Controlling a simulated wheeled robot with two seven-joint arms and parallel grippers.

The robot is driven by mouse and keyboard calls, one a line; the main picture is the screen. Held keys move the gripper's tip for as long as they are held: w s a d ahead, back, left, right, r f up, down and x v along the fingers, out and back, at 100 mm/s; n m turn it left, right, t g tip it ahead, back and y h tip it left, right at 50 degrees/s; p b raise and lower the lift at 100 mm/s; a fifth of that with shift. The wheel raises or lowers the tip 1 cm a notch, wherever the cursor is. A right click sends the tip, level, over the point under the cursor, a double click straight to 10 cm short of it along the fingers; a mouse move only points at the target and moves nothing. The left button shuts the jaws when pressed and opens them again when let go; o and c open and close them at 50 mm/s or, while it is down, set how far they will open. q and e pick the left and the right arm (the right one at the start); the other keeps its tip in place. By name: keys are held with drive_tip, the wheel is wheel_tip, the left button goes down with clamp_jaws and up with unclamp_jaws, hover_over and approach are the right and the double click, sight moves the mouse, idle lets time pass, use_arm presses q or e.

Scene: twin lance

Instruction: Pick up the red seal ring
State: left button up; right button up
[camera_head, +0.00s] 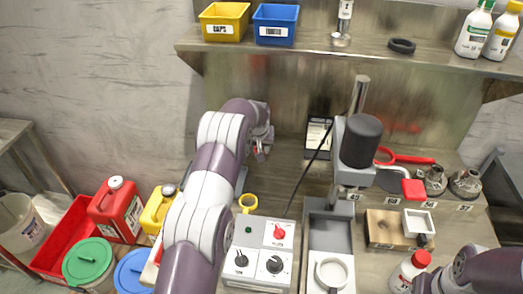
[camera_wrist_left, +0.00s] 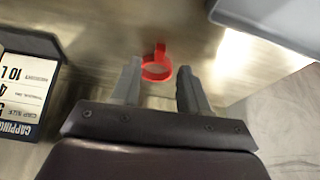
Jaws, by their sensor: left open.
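The red seal ring (camera_wrist_left: 146,72) shows in the left wrist view, a small red loop with a tab on its far side, against a shiny metal surface. My left gripper (camera_wrist_left: 160,66) is open, with one finger on each side of the ring in the picture. No contact with the ring is visible, and I cannot tell how far ahead of the fingertips it is. In the head view my left gripper (camera_head: 261,150) is at the back of the bench, and the ring is not clearly seen there. My right arm enters at the lower right; its gripper is not visible.
A capping card (camera_wrist_left: 25,85) stands left of the fingers in the wrist view. In the head view a press with a dark cylinder (camera_head: 362,142) stands right of my left gripper. A control box (camera_head: 258,255) is in front. The shelf (camera_head: 370,52) overhangs the back.

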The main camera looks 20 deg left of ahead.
use_arm(q)
drive_tip(key=x, duration=0.4)
drive_tip(key=shift+p, duration=0.3)
drive_tip(key=shift+s, duration=0.1)
clamp_jaws()
drive_tip(key=shift+d, duration=0.1)
